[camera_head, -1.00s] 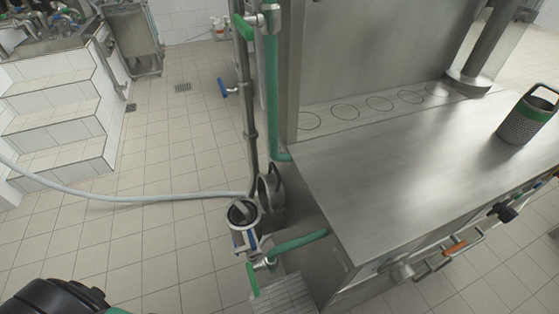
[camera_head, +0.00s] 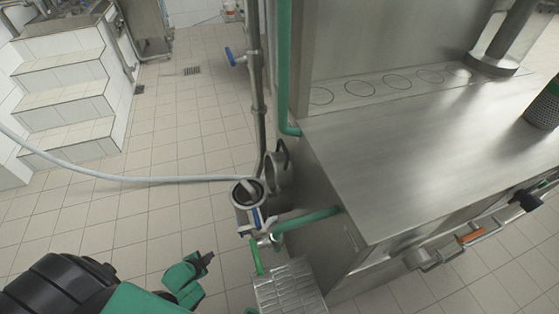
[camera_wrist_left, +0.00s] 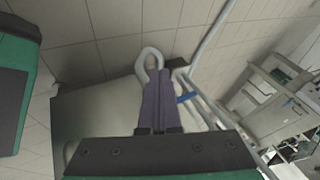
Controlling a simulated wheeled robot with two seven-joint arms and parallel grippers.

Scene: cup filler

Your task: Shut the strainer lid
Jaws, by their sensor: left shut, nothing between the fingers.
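The strainer (camera_head: 240,212) is a small steel cylinder beside the left side of the steel machine. Its round mouth is open at the top, with something pale inside. Its lid (camera_head: 277,172) stands open, tilted up on the right of the mouth, with a dark curved handle. My left gripper (camera_head: 209,258) is green, below and left of the strainer, apart from it. In the left wrist view its fingers (camera_wrist_left: 158,80) are shut and empty. A pale looped tube shows just beyond them; I cannot tell what it belongs to. My right gripper is not in view.
The steel machine table (camera_head: 430,150) fills the right, with a dark cup (camera_head: 545,110) at its edge. A vertical pipe (camera_head: 257,80) rises behind the strainer. A white hose (camera_head: 120,176) crosses the floor. A ribbed step (camera_head: 288,288) lies below. Tiled floor is free at left.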

